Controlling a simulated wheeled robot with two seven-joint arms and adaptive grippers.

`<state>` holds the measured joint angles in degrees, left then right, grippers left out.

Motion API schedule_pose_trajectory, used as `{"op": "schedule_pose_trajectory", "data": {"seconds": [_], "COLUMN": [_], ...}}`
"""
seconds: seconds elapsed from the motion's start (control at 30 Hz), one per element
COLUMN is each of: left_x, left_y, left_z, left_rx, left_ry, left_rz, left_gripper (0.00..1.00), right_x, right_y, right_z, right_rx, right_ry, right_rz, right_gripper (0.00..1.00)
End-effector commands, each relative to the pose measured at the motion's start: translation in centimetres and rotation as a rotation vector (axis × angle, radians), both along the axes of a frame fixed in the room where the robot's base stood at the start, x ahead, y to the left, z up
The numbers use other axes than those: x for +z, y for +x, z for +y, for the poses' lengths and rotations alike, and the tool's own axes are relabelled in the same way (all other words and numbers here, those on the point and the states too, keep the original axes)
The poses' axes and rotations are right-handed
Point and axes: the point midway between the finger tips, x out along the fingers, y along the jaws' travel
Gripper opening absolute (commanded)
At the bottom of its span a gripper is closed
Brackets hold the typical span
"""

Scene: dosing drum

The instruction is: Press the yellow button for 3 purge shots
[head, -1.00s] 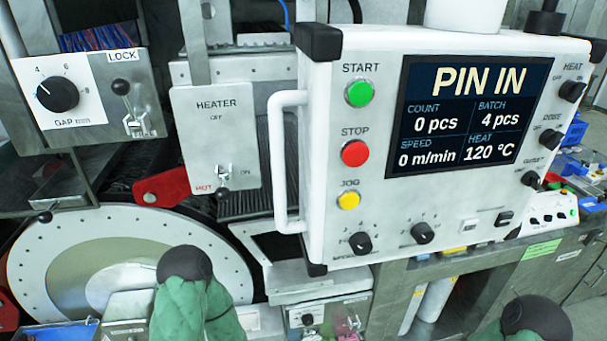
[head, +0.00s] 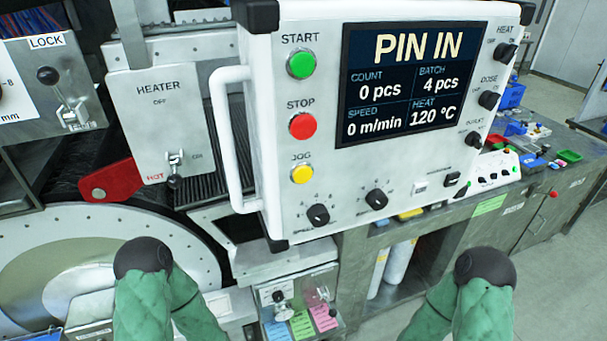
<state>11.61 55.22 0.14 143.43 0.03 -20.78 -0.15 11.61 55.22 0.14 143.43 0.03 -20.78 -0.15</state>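A yellow button (head: 302,174) labelled JOG sits on the front of a white control panel (head: 400,165). Above it are a red STOP button (head: 303,126) and a green START button (head: 301,65). The panel's screen (head: 415,80) reads PIN IN, count 0 pcs, batch 4 pcs, speed 0 m/min, heat 120 °C. A smaller white control box (head: 485,172) with dark knobs stands on the bench at right; its labels are too small to read. Two green-covered parts of my arms with dark round caps show at the bottom; neither gripper is in view.
A white handle (head: 226,140) stands out from the panel's left side. The HEATER plate (head: 160,120) with its lever and a red arm (head: 108,182) are left of it. A large round drum face (head: 40,270) fills the lower left. Open floor (head: 560,250) lies at right.

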Motion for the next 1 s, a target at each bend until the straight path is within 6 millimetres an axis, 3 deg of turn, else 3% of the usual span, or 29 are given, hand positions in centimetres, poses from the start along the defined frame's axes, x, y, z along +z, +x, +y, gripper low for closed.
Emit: {"op": "schedule_pose_trajectory", "data": {"seconds": [0.03, 0.1, 1.0], "left_x": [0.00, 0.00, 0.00], "left_y": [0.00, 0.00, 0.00], "left_z": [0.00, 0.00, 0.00], "left_rx": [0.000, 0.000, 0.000], "left_ry": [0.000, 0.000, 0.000], "left_rz": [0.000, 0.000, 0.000], "left_gripper": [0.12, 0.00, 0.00], "right_x": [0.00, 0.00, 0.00], "right_y": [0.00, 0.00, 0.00], "right_z": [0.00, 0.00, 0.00], "right_rx": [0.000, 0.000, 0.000], "right_ry": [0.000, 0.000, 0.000], "right_rz": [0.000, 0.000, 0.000], "right_gripper": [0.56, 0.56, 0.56]}}
